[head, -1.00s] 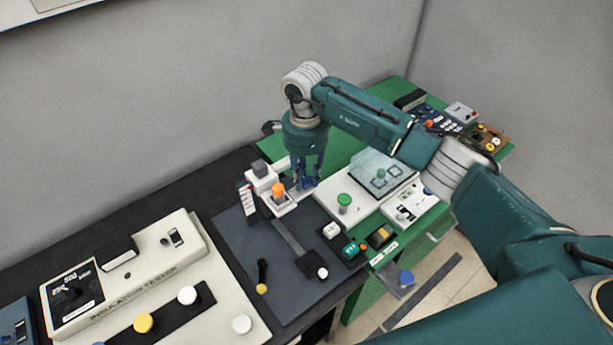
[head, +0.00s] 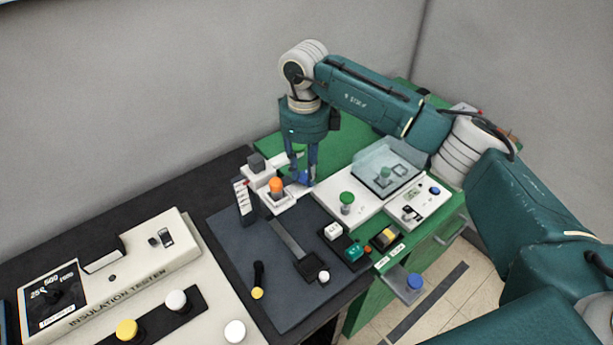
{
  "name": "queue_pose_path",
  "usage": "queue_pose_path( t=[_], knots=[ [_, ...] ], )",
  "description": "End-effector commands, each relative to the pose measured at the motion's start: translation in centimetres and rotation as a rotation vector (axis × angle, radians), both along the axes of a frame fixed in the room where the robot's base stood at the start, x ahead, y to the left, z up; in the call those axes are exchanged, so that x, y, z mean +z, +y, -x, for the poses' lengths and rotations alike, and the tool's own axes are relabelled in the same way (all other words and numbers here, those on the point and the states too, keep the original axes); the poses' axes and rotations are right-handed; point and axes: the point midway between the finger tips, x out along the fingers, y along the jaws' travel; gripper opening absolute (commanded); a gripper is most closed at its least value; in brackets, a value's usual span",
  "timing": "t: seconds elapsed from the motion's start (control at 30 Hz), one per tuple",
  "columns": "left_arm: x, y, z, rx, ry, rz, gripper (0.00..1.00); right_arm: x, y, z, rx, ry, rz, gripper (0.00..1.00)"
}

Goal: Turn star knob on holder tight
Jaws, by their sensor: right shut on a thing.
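My right gripper (head: 302,178) points straight down at the white holder (head: 277,200) on the dark mat. Its fingers are shut on the blue star knob (head: 303,178) at the holder's right end. The fingers partly hide the knob, so its exact angle and tightness cannot be told. An orange-topped cylinder (head: 276,187) stands upright in the holder, just left of the fingers. My left gripper is out of view.
A grey block (head: 256,162) and a labelled dark upright piece (head: 244,200) stand close left of the holder. A green-knobbed post (head: 347,200) and a clear cover (head: 390,165) are to the right. The cream insulation tester (head: 125,275) fills the lower left.

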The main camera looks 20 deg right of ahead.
Motion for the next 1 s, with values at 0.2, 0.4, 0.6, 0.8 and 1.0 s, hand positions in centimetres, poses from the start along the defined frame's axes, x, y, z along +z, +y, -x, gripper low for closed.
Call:
queue_pose_path(
  t=[0.2, 0.4, 0.6, 0.8, 1.0],
  knots=[
    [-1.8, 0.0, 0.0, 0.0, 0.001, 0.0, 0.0, 0.3, 0.3, -0.6, -0.203, -0.019, -0.012, 0.0],
    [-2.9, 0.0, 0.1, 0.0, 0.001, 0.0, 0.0, 0.3, 0.1, -0.7, -0.394, -0.02, -0.011, 0.0],
    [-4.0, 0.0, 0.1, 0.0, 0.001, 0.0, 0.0, 0.4, -0.1, -0.7, -0.584, -0.019, -0.011, 0.0],
    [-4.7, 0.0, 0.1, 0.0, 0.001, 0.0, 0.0, 0.4, -0.2, -0.8, -0.754, -0.019, -0.012, 0.0],
    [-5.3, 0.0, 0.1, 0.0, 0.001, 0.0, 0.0, 0.5, -0.3, -0.8, -0.886, -0.019, -0.012, 0.0]
  ],
)
